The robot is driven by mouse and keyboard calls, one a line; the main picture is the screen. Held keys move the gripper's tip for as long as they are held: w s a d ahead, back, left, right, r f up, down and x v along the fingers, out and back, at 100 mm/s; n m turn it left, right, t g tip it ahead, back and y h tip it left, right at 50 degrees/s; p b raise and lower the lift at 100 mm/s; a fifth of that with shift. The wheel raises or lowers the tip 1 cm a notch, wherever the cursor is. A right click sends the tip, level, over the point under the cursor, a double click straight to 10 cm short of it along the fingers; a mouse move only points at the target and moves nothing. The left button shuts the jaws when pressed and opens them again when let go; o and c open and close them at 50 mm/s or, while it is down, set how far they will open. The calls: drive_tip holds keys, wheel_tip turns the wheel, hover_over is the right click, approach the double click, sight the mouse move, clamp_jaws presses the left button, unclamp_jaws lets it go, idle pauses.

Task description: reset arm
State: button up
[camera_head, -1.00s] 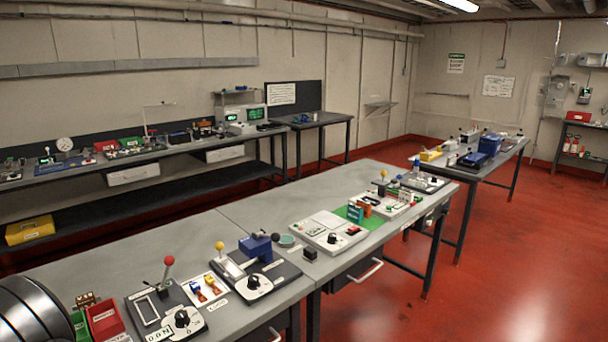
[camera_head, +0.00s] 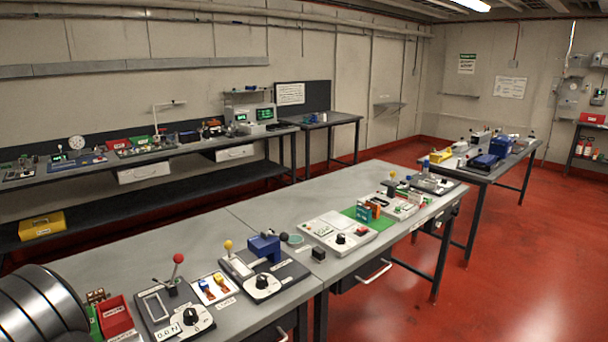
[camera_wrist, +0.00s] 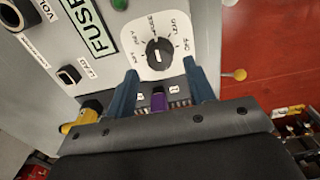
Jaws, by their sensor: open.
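My gripper (camera_wrist: 159,92) shows in the wrist view with two blue fingers spread apart and nothing between them that I can see held. Beyond the fingertips is a grey panel (camera_wrist: 205,30) with a black rotary knob (camera_wrist: 158,51) on a white dial plate. A purple piece (camera_wrist: 158,99) shows between the fingers, close to the panel's lower edge; I cannot tell what it is. In the head view my gripper is not visible; only a dark rounded part of my own arm shows at the lower left.
In the wrist view a yellow part (camera_wrist: 80,118) is left of the gripper, and red floor (camera_wrist: 260,50) is at right. In the head view a long grey bench (camera_head: 190,245) carries several device panels, including a red bin (camera_head: 115,316). Open floor (camera_head: 480,270) lies to the right.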

wheel_tip(320, 180, down, 3)
drive_tip(key=shift+f, duration=0.3)
drive_tip(key=m, duration=0.5)
idle(0.7)
